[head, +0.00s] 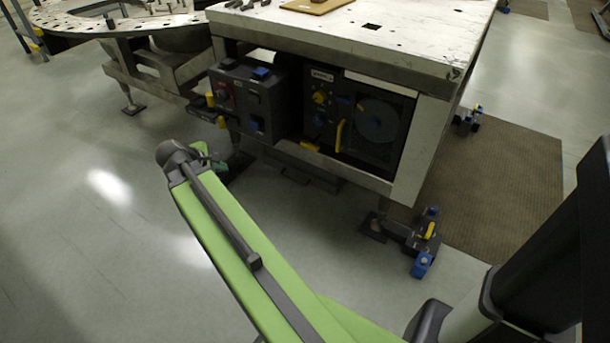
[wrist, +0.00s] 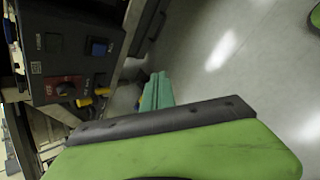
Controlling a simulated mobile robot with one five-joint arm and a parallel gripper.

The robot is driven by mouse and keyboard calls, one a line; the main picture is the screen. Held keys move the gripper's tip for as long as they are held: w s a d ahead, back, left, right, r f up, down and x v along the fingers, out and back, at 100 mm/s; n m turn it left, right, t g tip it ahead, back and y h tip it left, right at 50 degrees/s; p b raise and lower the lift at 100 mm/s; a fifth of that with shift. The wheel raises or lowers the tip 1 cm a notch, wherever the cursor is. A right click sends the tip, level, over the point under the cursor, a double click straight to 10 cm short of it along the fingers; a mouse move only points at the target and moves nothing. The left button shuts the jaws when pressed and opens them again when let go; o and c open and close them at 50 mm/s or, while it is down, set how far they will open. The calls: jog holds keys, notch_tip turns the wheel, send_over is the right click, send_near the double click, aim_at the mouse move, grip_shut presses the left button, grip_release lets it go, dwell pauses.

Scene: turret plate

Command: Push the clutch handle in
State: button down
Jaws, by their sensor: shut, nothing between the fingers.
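Two yellow handles stick out from the lower left side of a dark control box (head: 249,99) under the white-topped table. One yellow handle (head: 210,100) is above the other yellow handle (head: 221,122). In the wrist view the yellow handles show as a longer one (wrist: 102,91) and a shorter one (wrist: 84,102). I cannot read which is the clutch handle. My gripper (head: 218,164) is below and in front of the box, apart from the handles. Its teal fingers (wrist: 157,90) are together and empty in the wrist view, to the right of the handles.
A second panel (head: 322,108) with a yellow knob and an upright yellow handle (head: 340,135) is right of the box. The white tabletop (head: 400,30) overhangs both. The grey floor at left is clear.

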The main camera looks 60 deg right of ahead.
jog(key=s+d+f+n+h+b, duration=0.2)
jog(key=d+f+n+b, duration=0.1)
jog(key=d+f+b, duration=0.3)
jog(key=s+d+f+n+h+b, duration=0.25)
jog(key=d+f+b, duration=0.25)
jog(key=d+b, duration=0.3)
jog(key=n+g+h+b, duration=0.1)
jog(key=n+h+b, duration=0.1)
jog(key=n+b, duration=0.25)
send_near(308, 147)
jog(key=b+x, duration=0.3)
jog(key=x, duration=0.3)
jog(key=shift+d+f, duration=0.15)
jog(key=shift+d, duration=0.05)
jog(key=shift+w, duration=0.1)
